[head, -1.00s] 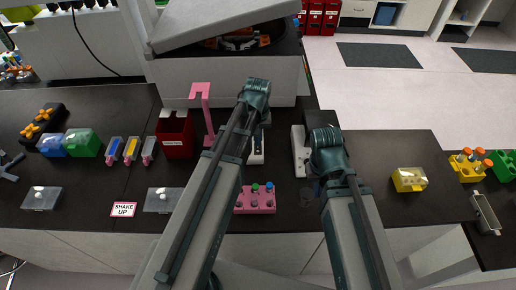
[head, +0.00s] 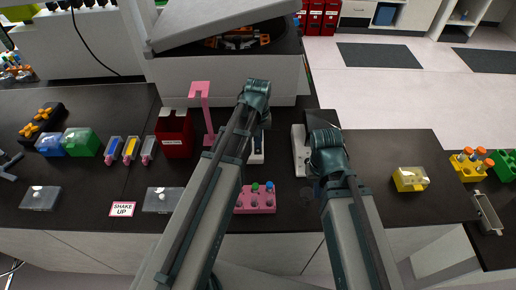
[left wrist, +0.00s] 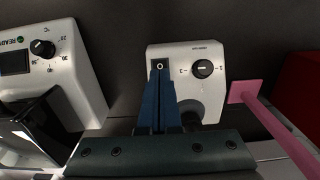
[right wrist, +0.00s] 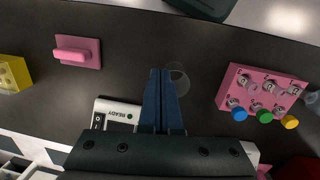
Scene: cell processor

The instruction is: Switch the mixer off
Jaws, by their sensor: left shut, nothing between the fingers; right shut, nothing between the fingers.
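The mixer is a white device with a black dial and a dark switch. It shows in the left wrist view (left wrist: 232,58) and, partly behind my left arm, in the head view (head: 257,152). My left gripper (left wrist: 160,68) is shut and empty, with its tips at the lower edge of the switch (left wrist: 160,63). I cannot tell whether they touch it. A round mark shows on the switch above the tips. My right gripper (right wrist: 161,72) is shut and empty over the dark bench, away from the mixer. In the head view my arms hide both grippers' fingers.
A white heater with a READY light (left wrist: 75,75) stands beside the mixer. A pink post (head: 201,95) stands on the mixer's other side, near a red box (head: 175,137). A pink tube rack (head: 257,207) is in front.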

